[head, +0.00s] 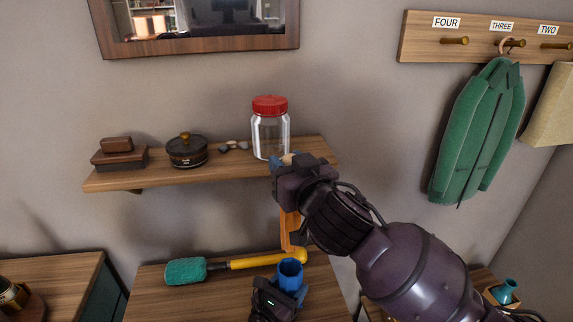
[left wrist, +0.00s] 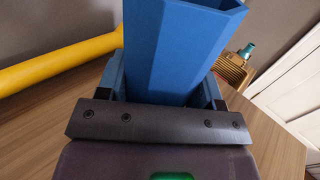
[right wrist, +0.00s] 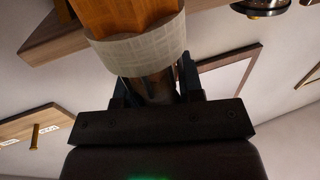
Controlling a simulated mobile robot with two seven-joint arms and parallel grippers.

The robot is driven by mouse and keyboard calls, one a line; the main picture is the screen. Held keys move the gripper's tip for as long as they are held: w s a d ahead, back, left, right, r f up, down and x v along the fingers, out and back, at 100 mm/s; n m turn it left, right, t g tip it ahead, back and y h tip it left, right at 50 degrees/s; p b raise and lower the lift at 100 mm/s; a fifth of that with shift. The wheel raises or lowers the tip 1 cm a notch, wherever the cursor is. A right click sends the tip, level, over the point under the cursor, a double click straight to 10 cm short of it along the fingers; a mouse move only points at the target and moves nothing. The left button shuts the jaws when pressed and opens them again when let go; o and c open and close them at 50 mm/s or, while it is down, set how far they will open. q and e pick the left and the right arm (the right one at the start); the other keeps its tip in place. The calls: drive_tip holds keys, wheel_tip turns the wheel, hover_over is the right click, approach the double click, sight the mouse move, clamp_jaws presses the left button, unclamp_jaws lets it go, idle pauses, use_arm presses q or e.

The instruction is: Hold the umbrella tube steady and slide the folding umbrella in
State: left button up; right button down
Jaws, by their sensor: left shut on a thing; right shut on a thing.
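The blue umbrella tube (head: 290,272) stands upright with its mouth up, over the wooden table. My left gripper (head: 277,296) is shut on it; the left wrist view shows the tube (left wrist: 180,50) between the fingers. The orange folding umbrella (head: 290,230) hangs below my right gripper (head: 287,165), its lower end close above the tube's mouth in the head view. Whether it lines up in depth I cannot tell. In the right wrist view the umbrella (right wrist: 128,15) has a pale band, and the fingers are shut on its dark part beyond that band. The left wrist view shows no umbrella.
A teal duster with a yellow handle (head: 267,261) lies on the table (head: 150,303) behind the tube. A wall shelf (head: 210,177) near my right gripper holds a red-lidded jar (head: 270,130), a dark pot (head: 187,151) and brown boxes (head: 118,155). A green jacket (head: 480,130) hangs at right.

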sight(287, 230)
drive_tip(key=shift+f, duration=0.1)
drive_tip(key=shift+f, duration=2.8)
drive_tip(key=shift+f, duration=5.15)
